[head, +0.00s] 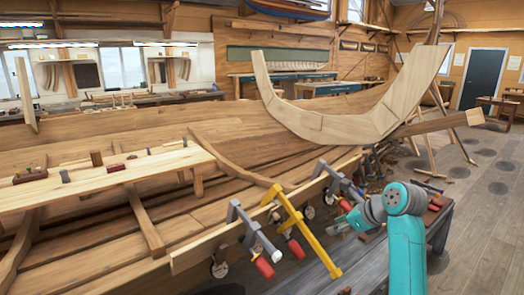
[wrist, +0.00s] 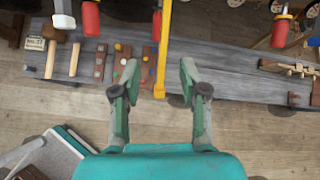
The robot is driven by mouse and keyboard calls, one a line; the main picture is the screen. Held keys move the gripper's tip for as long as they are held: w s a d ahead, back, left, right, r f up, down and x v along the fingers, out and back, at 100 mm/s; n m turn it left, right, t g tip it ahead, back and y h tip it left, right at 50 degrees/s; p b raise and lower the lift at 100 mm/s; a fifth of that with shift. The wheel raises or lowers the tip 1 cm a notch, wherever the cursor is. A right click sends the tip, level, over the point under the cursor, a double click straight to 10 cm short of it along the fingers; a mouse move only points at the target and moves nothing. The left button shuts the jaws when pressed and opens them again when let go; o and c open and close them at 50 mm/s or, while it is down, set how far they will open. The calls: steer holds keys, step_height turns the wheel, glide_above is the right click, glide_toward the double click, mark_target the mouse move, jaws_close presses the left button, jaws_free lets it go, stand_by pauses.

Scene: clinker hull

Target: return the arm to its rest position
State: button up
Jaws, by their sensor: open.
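My teal arm (head: 405,235) reaches up at the lower right of the head view, bent at its joint. My gripper (wrist: 159,75) is open in the wrist view, its two green and grey fingers apart. A yellow clamp (wrist: 163,45) shows in the gap between them; I cannot tell how far beyond the fingertips it is. That clamp hangs on the hull's near plank edge. No held object is visible.
Grey clamps with red handles (head: 264,262) hang along the hull plank (head: 215,237). A grey bench (wrist: 232,85) below carries mallets (wrist: 75,58) and small blocks. A curved wooden frame (head: 350,128) rises above the hull. Open floor (head: 485,220) lies to the right.

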steer(key=s+a+f+n+t+h, duration=0.1)
steer(key=s+f+n, duration=0.1)
steer(key=s+f, duration=0.5)
steer(key=s+a+f+n+t, duration=0.1)
steer(key=s+f+n, duration=0.1)
steer(key=f, duration=0.8)
steer(key=s+a+f+n+t+h, duration=0.1)
steer(key=s+f+n, duration=0.1)
steer(key=s+f, duration=0.5)
steer(key=s+f+n+h, duration=0.1)
steer(key=s+f+n, duration=0.3)
steer(key=s+f, duration=0.35)
steer(key=s+n+t+h, duration=0.2)
steer(key=s+n, duration=0.5)
steer(key=s, duration=1.4)
steer(key=s+r+n+t, duration=0.2)
steer(key=s+r+n, duration=0.7)
steer(key=s+r, duration=0.4)
steer(key=s, duration=0.4)
steer(key=shift+a+r+n+t, duration=0.25)
steer(key=shift+r+n+t, duration=0.05)
steer(key=shift+r, duration=0.05)
steer(key=shift+w, duration=0.1)
